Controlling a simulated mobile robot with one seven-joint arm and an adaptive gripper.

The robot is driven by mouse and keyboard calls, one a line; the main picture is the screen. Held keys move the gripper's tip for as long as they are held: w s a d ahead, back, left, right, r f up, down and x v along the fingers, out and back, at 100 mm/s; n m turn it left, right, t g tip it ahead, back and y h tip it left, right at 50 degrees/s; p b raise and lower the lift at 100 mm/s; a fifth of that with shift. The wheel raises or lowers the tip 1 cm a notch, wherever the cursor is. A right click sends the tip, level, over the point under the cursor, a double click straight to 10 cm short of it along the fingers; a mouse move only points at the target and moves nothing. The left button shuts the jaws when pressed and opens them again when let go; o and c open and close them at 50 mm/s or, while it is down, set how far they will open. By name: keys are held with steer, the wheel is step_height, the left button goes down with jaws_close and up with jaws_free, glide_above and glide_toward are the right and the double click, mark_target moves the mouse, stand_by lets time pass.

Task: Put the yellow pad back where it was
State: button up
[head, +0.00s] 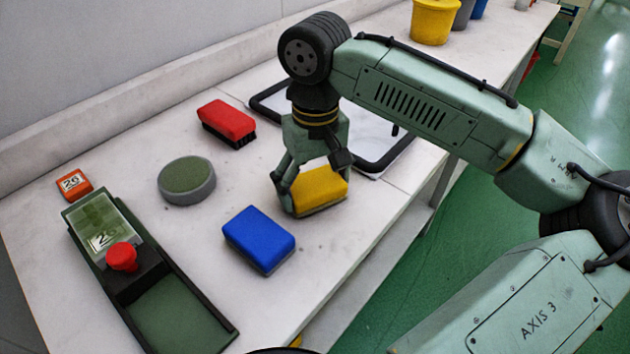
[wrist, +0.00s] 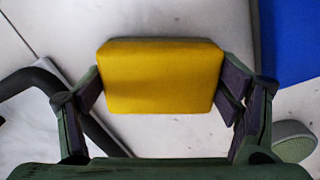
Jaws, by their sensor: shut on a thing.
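The yellow pad (head: 321,187) is a block with rounded corners and a darker underside, near the front edge of the white table. My gripper (head: 310,190) is shut on it, with its fingers on two opposite sides. In the wrist view the yellow pad (wrist: 160,77) lies between my gripper's fingertips (wrist: 163,90). Whether its underside touches the table is hard to tell.
A blue pad (head: 259,240) lies left and in front of the yellow pad. A black-framed tray (head: 375,165) is behind my gripper. A dark green dispenser (head: 180,315) stands at left.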

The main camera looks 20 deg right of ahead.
mark_target(316, 183)
steer(key=shift+f, duration=0.15)
steer(key=o, duration=1)
steer(key=shift+o, duration=0.2)
step_height(316, 183, up, 12)
steer(key=shift+r+b, duration=0.2)
steer(key=shift+b, duration=0.2)
